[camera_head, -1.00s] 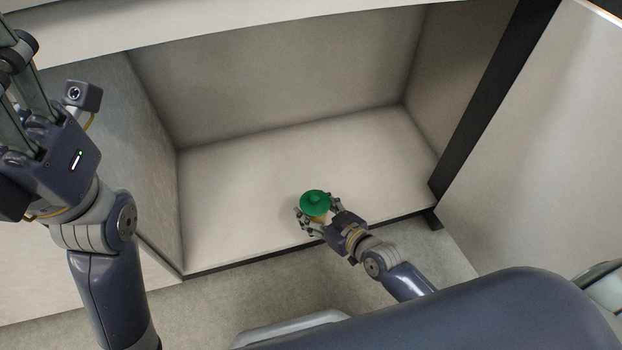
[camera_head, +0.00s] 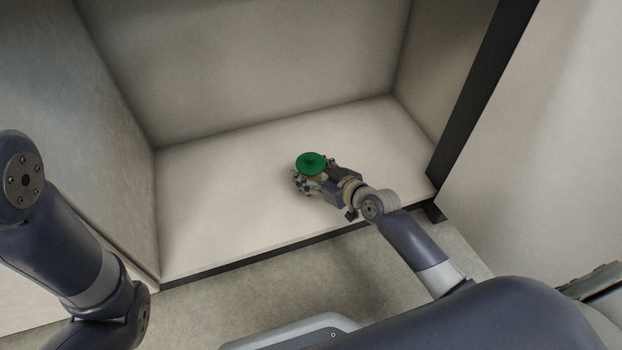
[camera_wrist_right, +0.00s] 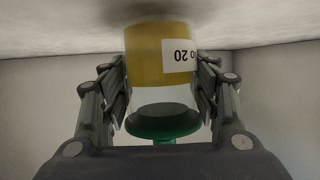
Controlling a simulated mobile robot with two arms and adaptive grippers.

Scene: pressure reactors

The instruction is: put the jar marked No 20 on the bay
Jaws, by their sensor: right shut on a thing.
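The jar has a green lid (camera_head: 311,162) and shows over the pale floor of the bay (camera_head: 220,205). In the right wrist view the jar (camera_wrist_right: 155,55) appears upside down, with a yellow band and a white label whose visible part reads "o 20". My right gripper (camera_head: 309,181) is shut on the jar, with fingers on both sides of it. The jar's base is close to the bay floor; I cannot tell whether it touches. My left gripper is out of view; only part of my left arm shows.
The bay has a left wall (camera_head: 115,130), a back wall (camera_head: 250,60) and a right wall (camera_head: 437,70). A dark post (camera_head: 480,90) stands at its front right, beside a pale panel (camera_head: 560,150). The bay floor around the jar is clear.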

